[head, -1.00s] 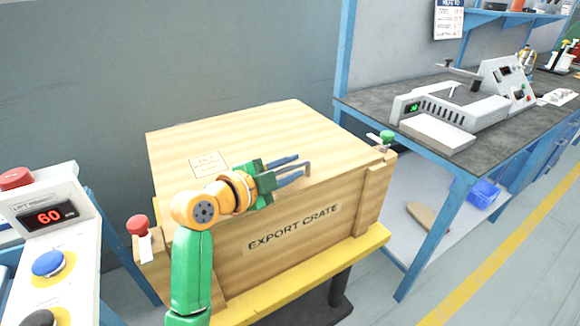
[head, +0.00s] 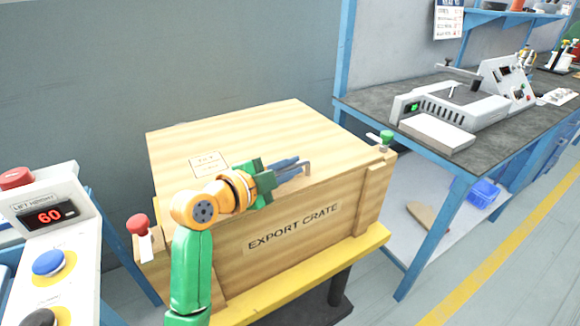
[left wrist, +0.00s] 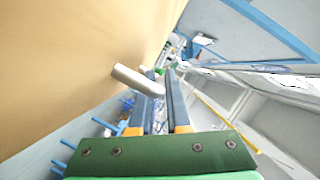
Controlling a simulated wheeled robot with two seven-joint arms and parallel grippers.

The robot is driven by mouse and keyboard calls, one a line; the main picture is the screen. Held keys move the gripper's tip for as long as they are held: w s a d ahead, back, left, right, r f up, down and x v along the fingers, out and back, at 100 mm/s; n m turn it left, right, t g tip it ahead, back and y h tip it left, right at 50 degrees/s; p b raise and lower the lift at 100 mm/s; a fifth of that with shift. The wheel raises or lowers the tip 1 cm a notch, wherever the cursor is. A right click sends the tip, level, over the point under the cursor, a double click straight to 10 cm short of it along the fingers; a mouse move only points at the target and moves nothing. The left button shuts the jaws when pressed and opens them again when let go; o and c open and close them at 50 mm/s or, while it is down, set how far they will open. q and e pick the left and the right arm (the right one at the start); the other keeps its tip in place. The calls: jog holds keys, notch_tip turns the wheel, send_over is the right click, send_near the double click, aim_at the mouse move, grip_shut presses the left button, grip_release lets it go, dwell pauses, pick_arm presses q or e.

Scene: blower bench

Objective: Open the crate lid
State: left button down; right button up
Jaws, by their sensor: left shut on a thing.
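The wooden crate (head: 290,238), marked "EXPORT CRATE", stands on a yellow-edged platform. Its lid (head: 270,128) lies flat and closed on top. A small grey handle (head: 308,168) sticks out at the lid's front edge; it shows as a pale bar in the left wrist view (left wrist: 135,79). My left gripper (head: 294,170) is at the front edge of the lid, with its blue fingers close together, shut on the handle. The fingers hide part of the handle. My right gripper is not in view.
A red-topped piece (head: 137,225) is at the crate's left front corner and a green-topped one (head: 387,138) at its right. A control panel (head: 48,225) reading 60 stands at left. A workbench (head: 470,152) with a device is at right. The wall is behind.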

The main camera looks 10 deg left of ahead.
pick_arm(q)
jog(key=shift+f, duration=0.1)
dwell(0.6)
jog(key=w+a+r+n+g+p, duration=0.1)
jog(key=w+a+r+p, duration=0.1)
jog(key=r+p, duration=0.4)
jog(key=w+a+r+n+p, duration=0.1)
jog(key=w+r+p, duration=0.2)
jog(key=r+p, duration=0.4)
jog(key=w+a+r+n+g+p, duration=0.1)
jog(key=w+a+r+n+p, duration=0.1)
jog(key=r+p, duration=0.5)
jog(key=shift+w+a+r+g+h, duration=0.25)
jog(key=shift+a+r+g+h, duration=0.05)
jog(key=shift+r, duration=0.8)
